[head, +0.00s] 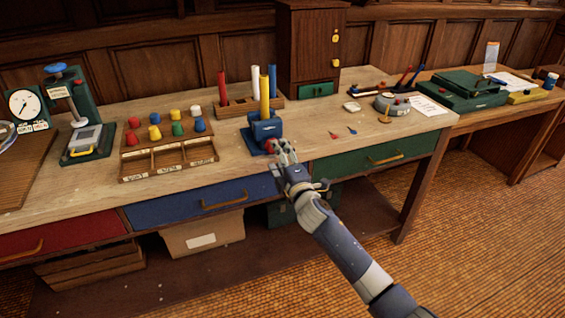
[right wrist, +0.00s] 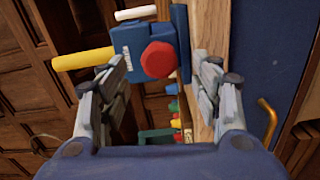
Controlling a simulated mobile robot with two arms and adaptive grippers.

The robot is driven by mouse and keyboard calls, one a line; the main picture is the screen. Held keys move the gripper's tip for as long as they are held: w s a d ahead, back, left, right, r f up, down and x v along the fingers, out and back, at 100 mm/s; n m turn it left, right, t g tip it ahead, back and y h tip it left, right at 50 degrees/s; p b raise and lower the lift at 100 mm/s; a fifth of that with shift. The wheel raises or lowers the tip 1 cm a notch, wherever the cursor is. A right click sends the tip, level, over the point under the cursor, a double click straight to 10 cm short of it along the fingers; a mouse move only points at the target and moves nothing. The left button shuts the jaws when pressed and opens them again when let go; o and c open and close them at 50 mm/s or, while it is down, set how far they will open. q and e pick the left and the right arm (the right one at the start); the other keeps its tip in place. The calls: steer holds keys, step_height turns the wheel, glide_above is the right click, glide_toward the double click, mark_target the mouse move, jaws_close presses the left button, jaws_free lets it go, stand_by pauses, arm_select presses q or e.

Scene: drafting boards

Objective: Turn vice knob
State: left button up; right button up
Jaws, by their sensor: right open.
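The blue vice (head: 262,128) stands at the front edge of the workbench, with a yellow rod (head: 264,96) upright in it. Its red knob (head: 270,146) faces the front and is partly covered by my right gripper (head: 283,148). In the right wrist view, the vice (right wrist: 122,45) appears turned on its side, and the round red knob (right wrist: 159,60) lies ahead between the spread fingers of the right gripper (right wrist: 161,67). The gripper is open and empty, with a visible gap on each side of the knob. My left gripper is not in view.
A wooden tray (head: 168,170) with coloured pegs stands left of the vice. A rod rack (head: 235,108) and wooden cabinet (head: 309,45) stand behind. Below the bench top are a blue drawer (head: 180,205) and a green drawer (head: 350,168) with protruding handles.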

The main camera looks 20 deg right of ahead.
steer(key=shift+s, duration=1.35)
steer(key=shift+f, duration=0.1)
steer(key=s+d+f+m+g, duration=0.1)
steer(key=s+f+m+g, duration=0.15)
steer(key=f, duration=0.85)
steer(key=s+d+f+m+g, duration=0.15)
steer(key=s+f, duration=0.25)
steer(key=f, duration=0.7)
steer(key=s+f+m+g+h, duration=0.1)
steer(key=s+f+m+g, duration=0.15)
steer(key=s+f, duration=0.65)
steer(key=s+f+m+g, duration=0.25)
steer(key=s+f, duration=0.45)
steer(key=f, duration=0.4)
steer(key=s+f+m+g, duration=0.2)
steer(key=s+f, duration=0.3)
steer(key=s, duration=0.8)
steer(key=s+a+f+m+g, duration=0.1)
steer(key=s+f, duration=0.5)
steer(key=s, duration=0.7)
steer(key=s+f+m+g, duration=0.3)
steer(key=s+f+g, duration=0.2)
steer(key=s, duration=0.8)
steer(key=shift+s+a+f, duration=0.35)
steer(key=shift+a+f, duration=0.05)
steer(key=shift+f, duration=0.3)
